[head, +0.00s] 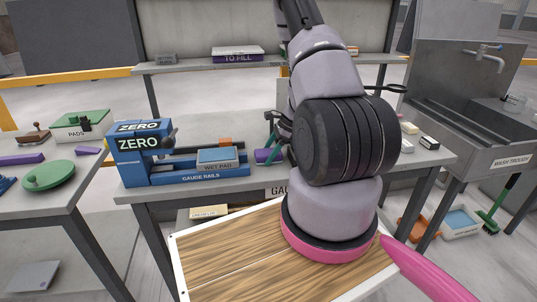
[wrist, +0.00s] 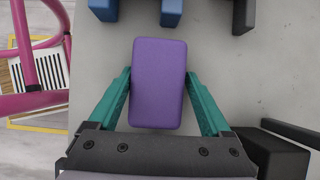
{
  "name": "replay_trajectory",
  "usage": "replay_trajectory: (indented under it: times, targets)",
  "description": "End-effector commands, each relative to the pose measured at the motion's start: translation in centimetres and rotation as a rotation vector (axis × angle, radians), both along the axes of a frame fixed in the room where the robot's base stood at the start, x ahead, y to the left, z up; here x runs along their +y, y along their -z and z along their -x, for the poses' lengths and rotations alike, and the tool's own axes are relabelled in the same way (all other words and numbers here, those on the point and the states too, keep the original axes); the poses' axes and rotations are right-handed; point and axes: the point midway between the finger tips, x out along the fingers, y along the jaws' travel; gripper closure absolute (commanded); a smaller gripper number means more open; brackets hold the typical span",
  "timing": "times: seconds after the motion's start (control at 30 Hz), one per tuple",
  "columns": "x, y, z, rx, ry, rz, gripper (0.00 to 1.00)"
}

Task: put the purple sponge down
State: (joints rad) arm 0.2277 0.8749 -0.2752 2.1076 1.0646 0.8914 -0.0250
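The purple sponge (wrist: 158,84) is a rounded block in the middle of the wrist view. My gripper (wrist: 159,72) has one teal finger along each long side of it, the tips against its edges, so it appears shut on the sponge. In the head view the sponge (head: 264,156) shows partly beside my gripper (head: 270,135), right of the blue gauge, at the bench top. My arm hides much of that spot. Whether the sponge touches the grey slab (wrist: 250,75) beneath is hard to tell.
The blue ZERO gauge (head: 140,150) with its rails and a WET PAD block (head: 217,159) stands left of my gripper. Blue and dark parts (wrist: 172,10) sit close beyond the sponge. Bare slab lies right of it. A wash trough (head: 480,100) is at right.

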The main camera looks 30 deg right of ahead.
Motion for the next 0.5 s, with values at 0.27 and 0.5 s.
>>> replay_trajectory:
  times: [0.27, 0.5]
  targets:
    - [0.19, 0.62, 0.8, 0.018, -0.009, 0.001, 0.0]
    - [0.16, -0.18, 0.84, 0.016, -0.01, 0.003, 0.0]
